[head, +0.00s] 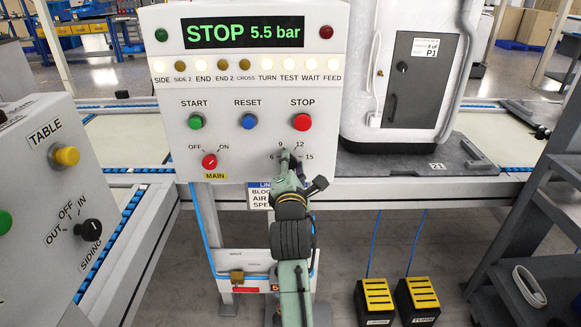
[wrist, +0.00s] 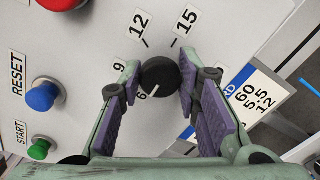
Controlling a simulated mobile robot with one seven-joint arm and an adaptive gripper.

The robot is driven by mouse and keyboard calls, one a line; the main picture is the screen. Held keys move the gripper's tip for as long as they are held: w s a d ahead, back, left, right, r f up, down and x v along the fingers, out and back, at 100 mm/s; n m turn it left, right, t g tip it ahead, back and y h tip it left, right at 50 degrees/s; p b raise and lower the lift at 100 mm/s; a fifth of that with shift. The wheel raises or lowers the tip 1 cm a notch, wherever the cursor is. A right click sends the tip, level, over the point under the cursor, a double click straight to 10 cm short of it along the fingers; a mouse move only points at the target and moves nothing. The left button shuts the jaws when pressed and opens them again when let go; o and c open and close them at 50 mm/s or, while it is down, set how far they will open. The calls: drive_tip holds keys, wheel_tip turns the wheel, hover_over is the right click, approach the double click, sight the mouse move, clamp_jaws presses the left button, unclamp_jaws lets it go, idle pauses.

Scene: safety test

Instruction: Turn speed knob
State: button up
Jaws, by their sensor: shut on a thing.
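The speed knob (wrist: 160,75) is a round black knob on the light grey panel, with 6, 9, 12 and 15 printed around it. Its white mark points toward the 6 in the wrist view. My gripper (wrist: 160,80) has its purple-padded fingers on either side of the knob and is shut on it. In the head view my gripper (head: 291,160) is at the panel's lower right, and my arm and fingers hide most of the knob.
The panel's display (head: 243,32) reads "STOP 5.5 bar". A red STOP button (head: 303,122), blue RESET button (head: 249,121), green START button (head: 195,122) and red MAIN switch (head: 210,161) sit nearby. A label plate (wrist: 250,100) lies close below the knob.

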idle(0.4)
drive_tip(key=o, duration=1.1)
drive_tip(key=shift+o, duration=0.2)
drive_tip(key=s, duration=0.7)
drive_tip(key=shift+s, duration=0.25)
